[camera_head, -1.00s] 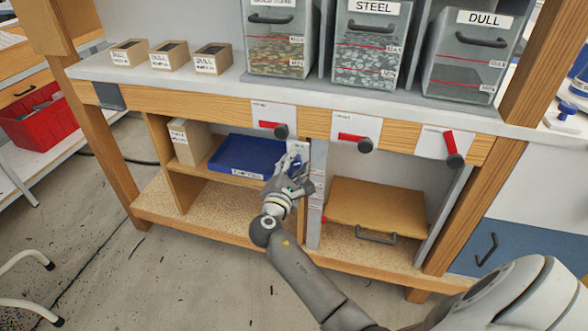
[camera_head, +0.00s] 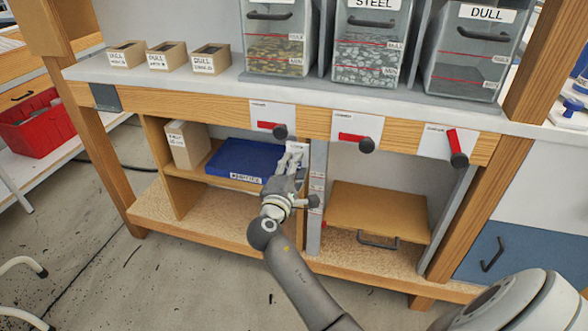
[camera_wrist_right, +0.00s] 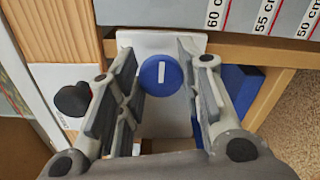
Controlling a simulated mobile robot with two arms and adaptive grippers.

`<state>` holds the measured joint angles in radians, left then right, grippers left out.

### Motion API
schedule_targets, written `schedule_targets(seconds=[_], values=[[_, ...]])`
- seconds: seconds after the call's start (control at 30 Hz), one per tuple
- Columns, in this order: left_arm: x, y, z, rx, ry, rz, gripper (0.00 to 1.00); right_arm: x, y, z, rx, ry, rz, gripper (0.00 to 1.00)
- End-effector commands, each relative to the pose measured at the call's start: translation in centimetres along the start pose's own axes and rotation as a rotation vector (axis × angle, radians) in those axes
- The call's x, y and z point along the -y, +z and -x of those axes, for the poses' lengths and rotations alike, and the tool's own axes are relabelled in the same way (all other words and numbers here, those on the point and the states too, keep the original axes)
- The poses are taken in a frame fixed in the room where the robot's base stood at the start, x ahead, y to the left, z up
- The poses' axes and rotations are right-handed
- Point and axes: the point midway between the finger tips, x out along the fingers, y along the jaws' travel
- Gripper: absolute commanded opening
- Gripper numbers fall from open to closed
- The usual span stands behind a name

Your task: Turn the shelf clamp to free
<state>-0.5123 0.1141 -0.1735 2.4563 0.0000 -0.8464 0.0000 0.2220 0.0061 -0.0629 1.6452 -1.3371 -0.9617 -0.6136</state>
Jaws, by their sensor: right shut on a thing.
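The shelf clamp appears as a round blue knob (camera_wrist_right: 160,75) with a white mark line. It sits on a white plate (camera_wrist_right: 165,122) in the right wrist view; the line runs along the picture's height. My right gripper (camera_wrist_right: 159,62) has one finger on each side of the knob and is shut on it. In the head view my right gripper (camera_head: 291,160) is at the post between the two bays and hides the knob. The wooden shelf (camera_head: 377,205) with a dark handle is in the right bay. My left gripper is not in view.
A height scale (camera_wrist_right: 265,17) runs beside the plate. A blue tray (camera_head: 238,160) is left of my gripper. Red levers with black knobs (camera_head: 280,131) line the rail above. Clear bins (camera_head: 370,45) stand on the worktop. The lower left bay is bare.

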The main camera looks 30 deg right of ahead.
Motion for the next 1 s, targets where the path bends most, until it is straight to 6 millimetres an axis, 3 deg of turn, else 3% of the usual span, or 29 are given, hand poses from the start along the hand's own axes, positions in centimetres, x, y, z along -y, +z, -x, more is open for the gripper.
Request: schedule_targets(seconds=[0.37,0.4,0.57,0.87,1.0], values=[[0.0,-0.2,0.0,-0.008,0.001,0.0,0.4,0.2,-0.1,0.1,-0.001,-0.005,-0.006,0.1],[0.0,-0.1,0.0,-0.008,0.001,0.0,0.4,0.2,-0.1,0.1,-0.001,-0.005,-0.006,0.35],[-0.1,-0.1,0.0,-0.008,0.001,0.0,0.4,0.2,-0.1,0.1,-0.001,-0.004,-0.005,0.56],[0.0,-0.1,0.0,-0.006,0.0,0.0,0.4,0.1,0.0,0.1,0.0,-0.002,-0.005,0.56],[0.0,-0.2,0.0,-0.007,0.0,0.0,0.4,0.1,-0.1,1.1,-0.001,-0.002,-0.004,0.56]])
